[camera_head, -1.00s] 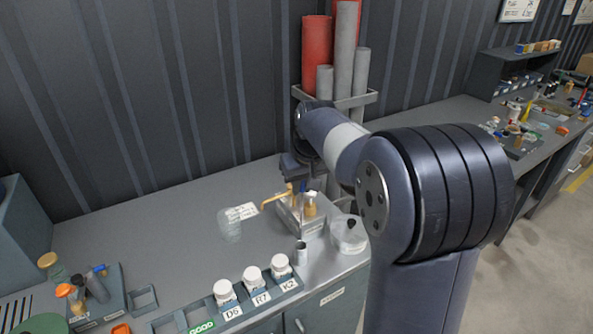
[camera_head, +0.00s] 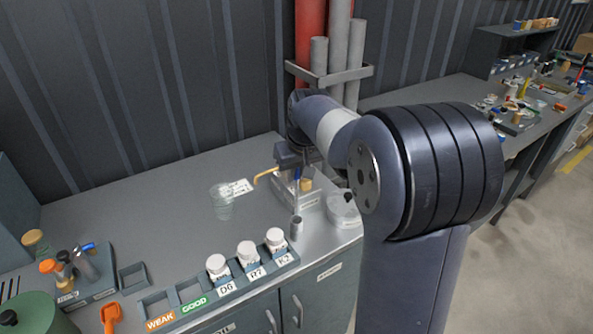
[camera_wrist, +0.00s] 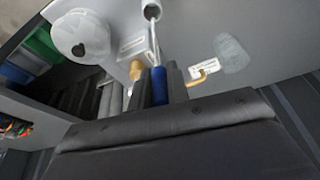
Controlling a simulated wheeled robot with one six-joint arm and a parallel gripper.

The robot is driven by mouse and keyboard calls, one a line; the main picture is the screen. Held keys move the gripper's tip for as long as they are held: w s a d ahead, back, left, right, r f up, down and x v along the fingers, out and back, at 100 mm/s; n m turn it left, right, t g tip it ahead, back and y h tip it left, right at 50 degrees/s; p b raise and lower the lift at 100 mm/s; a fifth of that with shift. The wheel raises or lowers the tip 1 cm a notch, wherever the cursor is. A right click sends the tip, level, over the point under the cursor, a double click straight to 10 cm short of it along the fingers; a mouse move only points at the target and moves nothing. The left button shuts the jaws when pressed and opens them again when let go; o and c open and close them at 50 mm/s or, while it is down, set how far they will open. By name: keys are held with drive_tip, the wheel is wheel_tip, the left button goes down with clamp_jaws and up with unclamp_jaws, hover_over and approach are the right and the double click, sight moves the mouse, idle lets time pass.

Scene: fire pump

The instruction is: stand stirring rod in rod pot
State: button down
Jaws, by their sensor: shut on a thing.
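My gripper (camera_head: 297,174) is shut on the stirring rod (camera_wrist: 159,84), a thin clear rod with a blue grip. The rod hangs down from the jaws and also shows in the head view (camera_head: 297,193). The rod pot (camera_head: 296,229) is a small grey cylinder standing upright near the bench's front edge, below my gripper. In the wrist view the rod's far end reaches the open mouth of the pot (camera_wrist: 152,12). I cannot tell whether the tip is inside or just above it.
A labelled holder with a tan-topped bottle (camera_head: 306,184) and a yellow hooked piece (camera_head: 265,174) are close to the gripper. A clear lidded tub (camera_head: 343,209) stands right of the pot. A beaker (camera_head: 221,202) is left. White jars (camera_head: 246,253) line a front rack.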

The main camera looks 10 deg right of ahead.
sight(296, 192)
drive_tip(key=shift+f+b, duration=1.9)
drive_tip(key=shift+f, duration=1.3)
drive_tip(key=c, duration=1.3)
unclamp_jaws()
drive_tip(key=v, duration=1)
drive_tip(key=shift+s+r, duration=0.15)
drive_tip(key=shift+r, duration=0.25)
